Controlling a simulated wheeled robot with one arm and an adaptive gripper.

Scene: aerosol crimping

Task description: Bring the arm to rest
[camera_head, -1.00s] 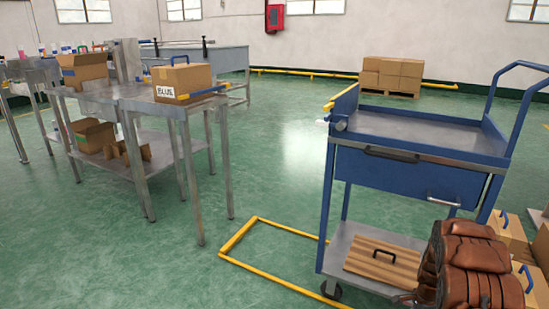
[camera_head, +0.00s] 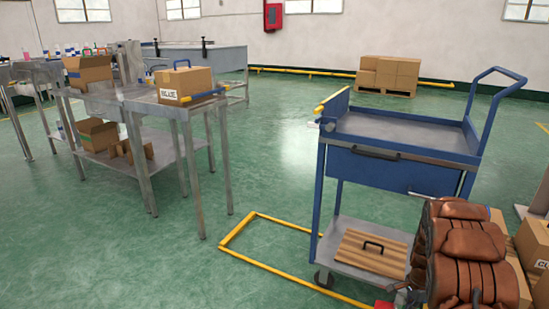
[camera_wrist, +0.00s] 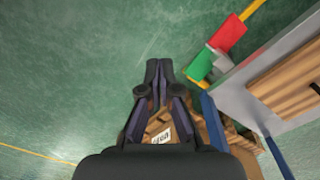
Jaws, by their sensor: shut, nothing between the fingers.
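My gripper (camera_wrist: 158,68) shows in the wrist view. Its two dark fingers meet at the tips, with nothing between them. It points down over the green floor, and cardboard boxes (camera_wrist: 162,136) with a white label show past the fingers. In the head view I cannot make out the gripper. A brown, ribbed, leather-like shape fills the bottom right there, and I cannot tell whether it is part of my arm.
A blue cart (camera_head: 395,170) stands right of centre with a slatted wooden piece (camera_head: 372,251) on its lower shelf. Steel tables (camera_head: 150,98) carrying boxes stand left. Green (camera_wrist: 203,64) and red (camera_wrist: 229,33) pieces lie near the cart in the wrist view. Open floor lies between.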

